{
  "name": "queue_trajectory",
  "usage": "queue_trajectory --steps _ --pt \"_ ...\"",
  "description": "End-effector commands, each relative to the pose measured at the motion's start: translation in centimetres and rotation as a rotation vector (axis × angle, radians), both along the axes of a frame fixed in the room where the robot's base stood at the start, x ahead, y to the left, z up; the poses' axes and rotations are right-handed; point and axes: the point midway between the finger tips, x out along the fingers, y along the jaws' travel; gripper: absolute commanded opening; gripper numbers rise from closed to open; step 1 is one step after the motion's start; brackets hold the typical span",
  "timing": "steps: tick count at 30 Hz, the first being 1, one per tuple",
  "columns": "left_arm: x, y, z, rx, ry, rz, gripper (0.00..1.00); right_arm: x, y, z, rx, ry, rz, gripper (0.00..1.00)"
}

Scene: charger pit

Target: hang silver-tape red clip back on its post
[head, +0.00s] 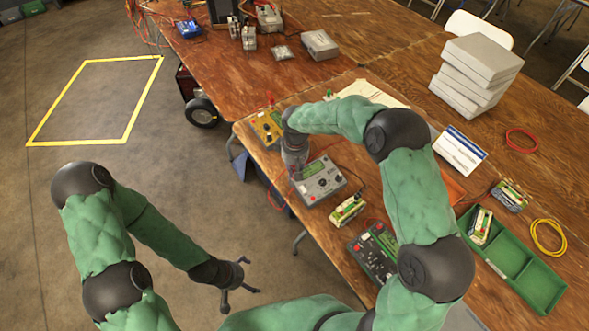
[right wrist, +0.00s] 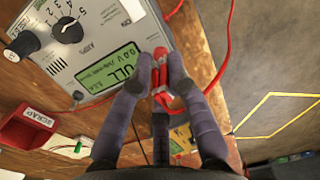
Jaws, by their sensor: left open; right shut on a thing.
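My right gripper (right wrist: 164,68) is shut on a red clip (right wrist: 160,58) with a red lead, held over the edge of a grey charger. My left gripper (head: 241,298) is open and empty above the floor.
A yellow unit (head: 266,127) stands behind the grey charger. A battery pack (head: 347,210) and a dark green unit (head: 374,252) stand in front. A green tray (head: 515,258) is at right. In the right wrist view a red scrap bin (right wrist: 28,128) is at left.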

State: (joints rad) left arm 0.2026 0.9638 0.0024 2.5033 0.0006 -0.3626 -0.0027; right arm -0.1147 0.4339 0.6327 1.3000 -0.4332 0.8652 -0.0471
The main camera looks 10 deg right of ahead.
Motion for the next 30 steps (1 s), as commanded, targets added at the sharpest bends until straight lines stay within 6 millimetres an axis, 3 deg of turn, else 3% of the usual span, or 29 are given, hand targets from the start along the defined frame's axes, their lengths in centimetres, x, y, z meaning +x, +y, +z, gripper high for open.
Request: queue_trajectory --steps 10,11,12,14,30 --pt "-0.01 -0.01 0.08 0.000 0.000 0.000 1.00 0.00 -0.01 -0.05 0.000 0.000 0.000 0.00" --pt "0.00 0.00 0.08 0.000 0.000 0.000 1.00 0.00 -0.01 -0.05 0.000 0.000 0.000 0.20" --pt "0.00 0.00 0.08 0.000 0.000 0.000 1.00 0.00 -0.01 -0.05 0.000 0.000 0.000 0.32" --pt "-0.01 -0.01 0.08 0.000 0.000 0.000 1.00 0.00 -0.01 -0.05 0.000 0.000 0.000 0.45" --pt "-0.01 -0.01 0.08 0.000 0.000 0.000 1.00 0.00 -0.01 -0.05 0.000 0.000 0.000 0.45"
